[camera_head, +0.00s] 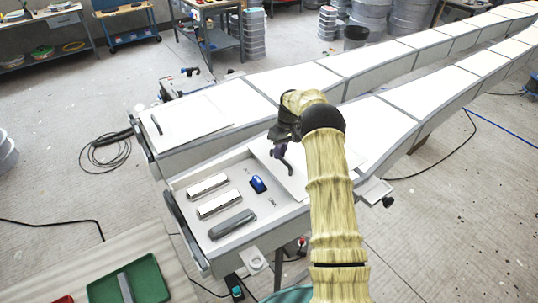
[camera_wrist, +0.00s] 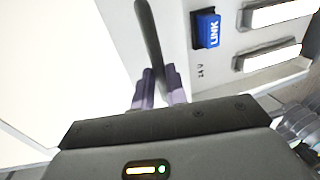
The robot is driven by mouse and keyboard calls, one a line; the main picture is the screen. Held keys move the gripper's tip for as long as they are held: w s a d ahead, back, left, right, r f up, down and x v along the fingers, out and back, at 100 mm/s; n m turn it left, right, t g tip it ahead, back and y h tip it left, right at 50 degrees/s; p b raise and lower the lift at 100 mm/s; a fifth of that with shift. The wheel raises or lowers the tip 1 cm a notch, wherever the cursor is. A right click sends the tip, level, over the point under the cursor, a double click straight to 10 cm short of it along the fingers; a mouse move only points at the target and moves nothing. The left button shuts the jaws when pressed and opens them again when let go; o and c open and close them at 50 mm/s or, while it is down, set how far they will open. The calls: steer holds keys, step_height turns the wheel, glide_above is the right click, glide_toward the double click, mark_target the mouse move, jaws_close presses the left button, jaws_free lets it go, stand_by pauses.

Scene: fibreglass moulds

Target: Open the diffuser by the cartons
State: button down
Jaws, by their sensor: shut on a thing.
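Two long white mould-like units run side by side in the head view. The near unit (camera_head: 238,240) has an uncovered end compartment, with a white diffuser panel (camera_head: 345,157) lying to its right, partly hidden by my arm. My gripper (camera_head: 280,150) is over that panel, shut on a dark bar-like handle (camera_wrist: 148,35). In the wrist view my purple fingers (camera_wrist: 160,92) close around its lower end. A white panel (camera_wrist: 50,65) fills the left of that view. The far unit's panel (camera_head: 193,118) lies flat, with a dark handle (camera_head: 156,124). I cannot identify any cartons.
The compartment holds two pale bars (camera_head: 207,185), a grey bar (camera_head: 232,223) and a blue LINK block (camera_wrist: 207,29). A green tray (camera_head: 145,281) is at lower left. A cable coil (camera_head: 105,153) lies on the floor. Benches and stacked tubs (camera_head: 253,35) stand behind.

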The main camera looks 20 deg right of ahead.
steer(key=shift+w, duration=0.1)
steer(key=c, duration=1.4)
jaws_free()
steer(key=shift+a, duration=0.15)
steer(key=shift+s, duration=0.2)
steer(key=w+d+r, duration=0.1)
steer(key=d+r, duration=0.2)
steer(key=r, duration=1.4)
steer(key=shift+d+b, duration=0.2)
steer(key=shift+b, duration=0.25)
steer(key=shift+a, duration=0.1)
